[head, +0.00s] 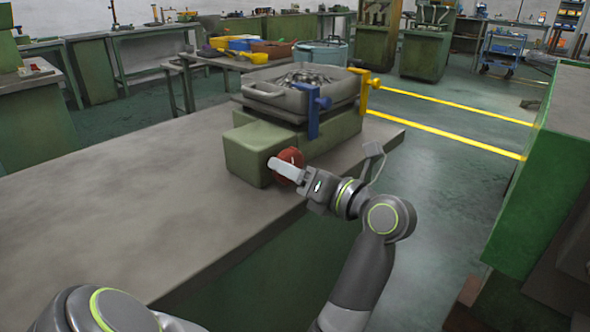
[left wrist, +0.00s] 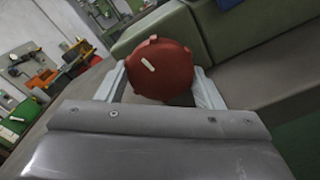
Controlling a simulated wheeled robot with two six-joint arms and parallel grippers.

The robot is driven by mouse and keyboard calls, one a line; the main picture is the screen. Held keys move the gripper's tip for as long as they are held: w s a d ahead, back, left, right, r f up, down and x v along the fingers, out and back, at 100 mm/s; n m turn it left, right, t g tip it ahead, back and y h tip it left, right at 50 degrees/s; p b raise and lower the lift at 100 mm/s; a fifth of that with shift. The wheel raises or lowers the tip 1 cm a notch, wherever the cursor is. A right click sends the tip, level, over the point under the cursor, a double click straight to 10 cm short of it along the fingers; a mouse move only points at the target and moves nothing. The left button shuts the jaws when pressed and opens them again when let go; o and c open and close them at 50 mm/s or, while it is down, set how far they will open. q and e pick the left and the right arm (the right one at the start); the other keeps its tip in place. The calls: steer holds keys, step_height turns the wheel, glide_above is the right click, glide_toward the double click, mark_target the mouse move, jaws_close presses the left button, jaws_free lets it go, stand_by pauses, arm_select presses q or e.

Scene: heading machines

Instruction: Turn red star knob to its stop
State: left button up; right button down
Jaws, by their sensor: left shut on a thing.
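The red star knob (head: 291,158) sits on the front face of a green machine block (head: 248,152) on the grey bench. In the left wrist view the knob (left wrist: 160,68) is round with a lobed rim and a short white mark on its face, tilted from upper left to lower right. My left gripper (head: 287,168) is at the knob, and in the left wrist view its two pale fingers (left wrist: 160,85) stand on either side of the knob and are shut on it. The knob's shaft is hidden. My right gripper is not in view.
A grey pan (head: 262,98) of metal parts stands on the machine behind the knob, with a blue bracket (head: 313,112) at its front. The bench top (head: 120,190) left of the machine is clear. A green cabinet (head: 530,190) stands at the right.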

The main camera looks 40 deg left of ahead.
arm_select(q)
steer(key=o, duration=1)
steer(key=shift+f, duration=0.1)
